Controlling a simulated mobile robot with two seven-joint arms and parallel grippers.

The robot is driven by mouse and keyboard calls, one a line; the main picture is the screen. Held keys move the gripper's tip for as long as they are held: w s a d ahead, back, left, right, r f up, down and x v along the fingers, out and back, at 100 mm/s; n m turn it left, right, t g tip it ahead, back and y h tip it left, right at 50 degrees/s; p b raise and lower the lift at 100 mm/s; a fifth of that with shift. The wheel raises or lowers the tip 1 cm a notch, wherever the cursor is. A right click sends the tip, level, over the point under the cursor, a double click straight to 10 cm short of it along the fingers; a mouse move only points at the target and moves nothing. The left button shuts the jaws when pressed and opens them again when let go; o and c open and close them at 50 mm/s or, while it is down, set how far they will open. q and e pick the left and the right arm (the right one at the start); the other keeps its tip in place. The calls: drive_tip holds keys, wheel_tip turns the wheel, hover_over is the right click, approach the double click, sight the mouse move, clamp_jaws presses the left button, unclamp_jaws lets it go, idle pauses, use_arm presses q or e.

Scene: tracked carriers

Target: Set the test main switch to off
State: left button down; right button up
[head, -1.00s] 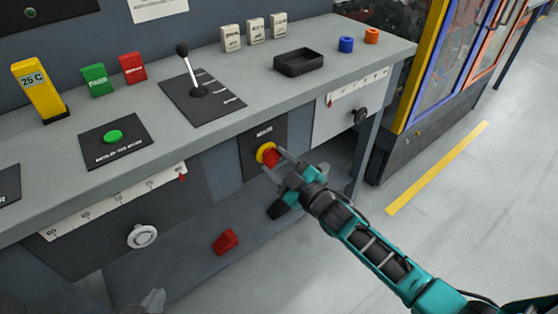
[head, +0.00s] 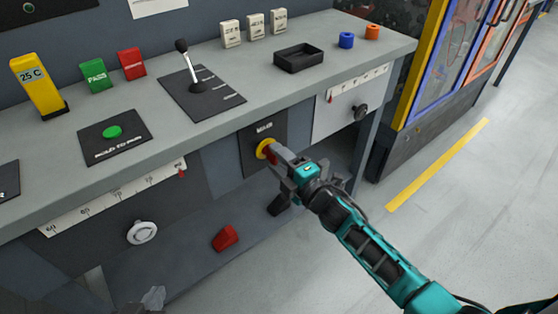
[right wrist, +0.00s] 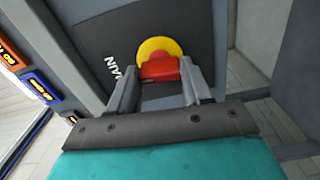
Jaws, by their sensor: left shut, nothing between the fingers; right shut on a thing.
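The main switch is a red rotary handle (right wrist: 160,69) on a yellow round collar (right wrist: 152,48), set on a dark plate with a partly visible "MAIN" label. In the head view its yellow collar (head: 262,149) shows on the front of the bench, with the handle mostly hidden behind fingers. My right gripper (head: 274,157) is shut on the red handle, one finger on each side, as the right wrist view (right wrist: 158,80) shows. The handle's exact pointing is hard to read. My left gripper (head: 152,298) only just shows at the bottom edge, low before the bench, shut and empty.
A black lever (head: 190,65), a green button (head: 112,132) and a black tray (head: 299,59) are on the bench top. A white knob (head: 142,232) and a black knob (head: 360,111) flank the switch. A red pedal (head: 225,237) sits below. The floor at right is clear.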

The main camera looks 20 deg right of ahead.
use_arm(q)
drive_tip(key=shift+f, duration=0.1)
use_arm(e)
drive_tip(key=shift+n, duration=0.5)
drive_tip(key=o, duration=1.1)
drive_tip(key=shift+c, duration=0.2)
use_arm(q)
drive_tip(key=shift+d+r+p, duration=0.1)
drive_tip(key=shift+r+p, duration=0.7)
drive_tip(key=shift+r, duration=0.05)
use_arm(e)
drive_tip(key=v, duration=1.3)
drive_tip(key=shift+r, duration=0.1)
use_arm(q)
drive_tip(key=s+a+r+y+p, duration=0.1)
drive_tip(key=a+r+p, duration=0.2)
drive_tip(key=r+p, duration=0.3)
drive_tip(key=p, duration=0.5)
drive_tip(key=shift+s+r, duration=0.25)
drive_tip(key=shift+r, duration=0.1)
use_arm(e)
drive_tip(key=s+a+r+m+g+h, duration=0.1)
drive_tip(key=s+m+g+h, duration=0.1)
drive_tip(key=s+m, duration=0.3)
drive_tip(key=s+a+r+m+g+h, duration=0.1)
drive_tip(key=s+m+g, duration=0.3)
drive_tip(key=m, duration=1)
drive_tip(key=shift+s+a+h, duration=0.5)
drive_tip(key=shift+s+a, duration=0.05)
drive_tip(key=shift+s, duration=0.35)
